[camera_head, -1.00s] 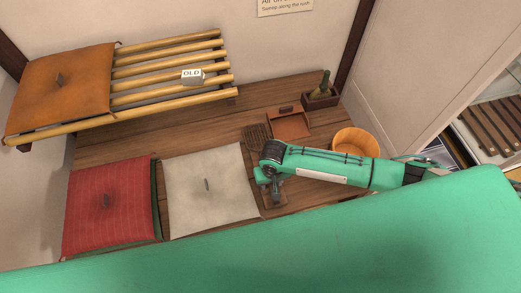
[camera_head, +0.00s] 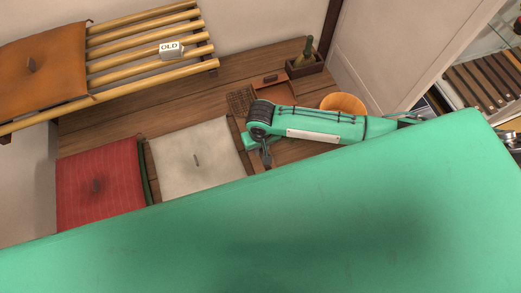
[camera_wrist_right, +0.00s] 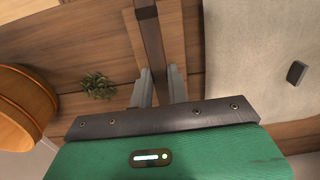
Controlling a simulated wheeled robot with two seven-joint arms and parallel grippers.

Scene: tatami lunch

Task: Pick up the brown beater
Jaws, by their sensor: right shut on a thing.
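The brown beater's dark lattice head (camera_head: 240,101) shows in the head view on the wooden floor, just beyond my right gripper. In the right wrist view its brown handle (camera_wrist_right: 151,35) runs from the top edge down between the fingers. My right gripper (camera_wrist_right: 160,84) is shut on this handle, with one grey finger on each side. In the head view my right gripper (camera_head: 264,154) points down beside the white cushion, and my arm hides part of the beater. I cannot tell whether the beater is clear of the floor. My left gripper is not in view.
A white cushion (camera_head: 200,170) and a red cushion (camera_head: 95,185) lie left of the gripper. A brown tray (camera_head: 272,92), a dark box (camera_head: 305,66) and a round wooden tub (camera_head: 343,102) stand beyond. A bamboo rack (camera_head: 155,85) holds an orange cushion (camera_head: 45,70).

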